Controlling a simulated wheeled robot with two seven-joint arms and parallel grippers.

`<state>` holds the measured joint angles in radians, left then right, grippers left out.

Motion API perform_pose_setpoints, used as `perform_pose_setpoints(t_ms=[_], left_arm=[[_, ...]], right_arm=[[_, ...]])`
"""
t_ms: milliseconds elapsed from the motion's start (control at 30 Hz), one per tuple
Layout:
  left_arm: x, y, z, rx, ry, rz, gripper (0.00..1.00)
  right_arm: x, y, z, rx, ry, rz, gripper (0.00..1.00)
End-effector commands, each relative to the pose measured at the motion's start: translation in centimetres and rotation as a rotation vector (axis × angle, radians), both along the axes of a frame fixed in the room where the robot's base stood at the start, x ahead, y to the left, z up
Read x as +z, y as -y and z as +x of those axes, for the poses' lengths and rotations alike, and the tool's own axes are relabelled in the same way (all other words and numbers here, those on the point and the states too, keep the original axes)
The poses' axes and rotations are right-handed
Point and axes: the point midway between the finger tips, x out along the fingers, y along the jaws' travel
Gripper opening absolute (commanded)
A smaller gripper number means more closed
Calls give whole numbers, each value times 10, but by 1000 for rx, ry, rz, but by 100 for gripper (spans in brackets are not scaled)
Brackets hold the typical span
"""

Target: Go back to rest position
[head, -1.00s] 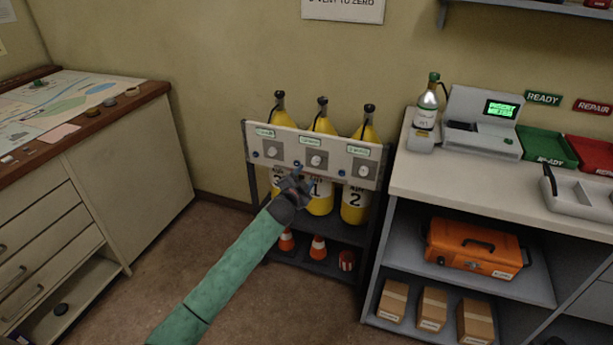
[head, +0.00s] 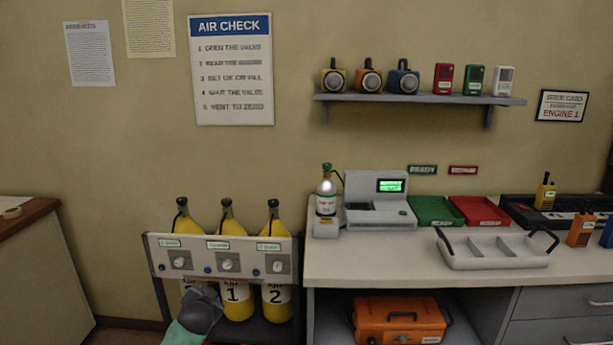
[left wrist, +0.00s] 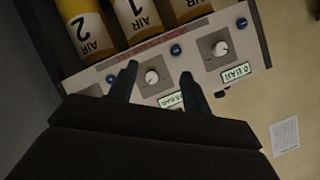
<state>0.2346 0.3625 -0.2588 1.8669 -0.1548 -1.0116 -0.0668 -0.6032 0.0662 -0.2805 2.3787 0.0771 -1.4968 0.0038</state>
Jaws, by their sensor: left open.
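My left gripper (left wrist: 158,88) is open in the left wrist view, its two dark fingers pointing at the air rack's panel (left wrist: 188,62). A white knob (left wrist: 152,77) shows between the fingers, and I see nothing held. Whether the fingers touch the panel cannot be told. In the head view only the back of my left wrist and some green sleeve show, low in front of the rack panel (head: 203,265); the fingers are hidden there. Yellow air cylinders (head: 235,300) stand in the rack behind the panel. My right gripper is not in view.
A counter (head: 375,262) right of the rack bears a small bottle (head: 326,197), a console (head: 380,205), green (head: 433,211) and red (head: 478,211) trays and a white divided tray (head: 495,250). A shelf (head: 420,99) holds lamps and radios. A wooden-topped cabinet (head: 25,220) stands left.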

Motion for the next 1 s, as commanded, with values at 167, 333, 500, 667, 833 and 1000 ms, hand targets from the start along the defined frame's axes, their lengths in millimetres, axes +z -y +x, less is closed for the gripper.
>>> perform_pose_setpoints(t_ms=[167, 333, 500, 667, 833, 1000], left_arm=[[10, 27, -49, 43, -113, -97, 49], [0, 59, -120, 66, -258, -194, 49], [-16, 90, -200, 69, -403, -278, 49], [-29, 113, -270, 61, -508, -345, 49], [-40, 131, -333, 52, -584, -410, 49], [-54, 145, -390, 61, -656, -466, 49]], right_arm=[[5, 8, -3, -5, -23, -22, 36], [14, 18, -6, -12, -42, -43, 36], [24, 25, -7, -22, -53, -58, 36], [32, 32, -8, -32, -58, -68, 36], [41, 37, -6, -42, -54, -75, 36], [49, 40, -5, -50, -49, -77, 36]])
